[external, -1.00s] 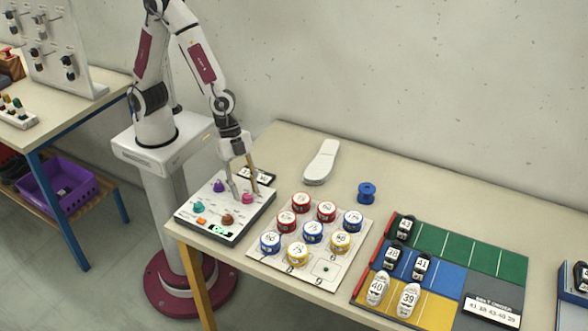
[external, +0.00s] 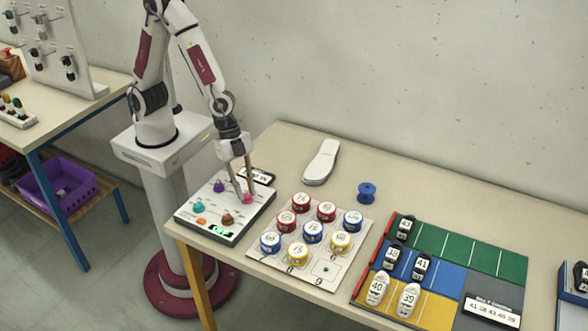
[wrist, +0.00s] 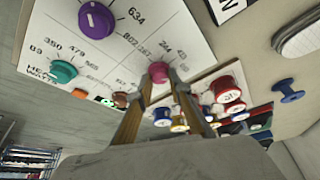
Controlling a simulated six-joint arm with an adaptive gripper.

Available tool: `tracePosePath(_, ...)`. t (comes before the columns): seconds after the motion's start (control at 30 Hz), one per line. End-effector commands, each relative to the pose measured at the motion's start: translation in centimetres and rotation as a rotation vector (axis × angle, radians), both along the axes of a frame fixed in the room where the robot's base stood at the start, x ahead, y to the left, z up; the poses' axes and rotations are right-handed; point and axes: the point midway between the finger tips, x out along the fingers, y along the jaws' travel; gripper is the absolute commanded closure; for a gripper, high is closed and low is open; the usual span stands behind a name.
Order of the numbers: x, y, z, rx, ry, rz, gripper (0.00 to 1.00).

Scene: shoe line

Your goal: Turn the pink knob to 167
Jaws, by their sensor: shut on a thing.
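The pink knob (external: 247,198) sits on the white control panel (external: 208,225), at its right side. In the wrist view the pink knob (wrist: 157,72) lies between my fingertips. My gripper (external: 244,190) is shut on the pink knob, with its two tan fingers (wrist: 157,85) pointing at the panel. Printed numbers surround the knob in the wrist view, but several are partly hidden or too blurred to read. I cannot tell which number the knob points to.
The panel also has a purple knob (wrist: 97,20), a teal knob (wrist: 63,71), a brown knob (external: 227,218) and a green display (external: 219,231). A board with several numbered tins (external: 312,231) stands right of the panel. A dark-framed label (external: 257,175) lies behind the knob.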

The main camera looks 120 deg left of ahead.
Motion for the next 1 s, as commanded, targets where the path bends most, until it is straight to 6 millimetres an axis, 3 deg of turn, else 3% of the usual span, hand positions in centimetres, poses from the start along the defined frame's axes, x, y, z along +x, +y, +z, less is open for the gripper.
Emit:
tracePosePath(0.87, -0.16, -0.01, -0.11, 0.000, 0.001, 0.111, 1.00)
tracePosePath(0.9, -0.17, -0.01, -0.10, 0.000, 0.001, 0.111, 0.76)
tracePosePath(0.97, -0.17, -0.01, -0.10, 0.000, 0.001, 0.111, 0.64)
tracePosePath(1.0, -0.15, -0.02, -0.09, 0.000, 0.001, 0.111, 0.64)
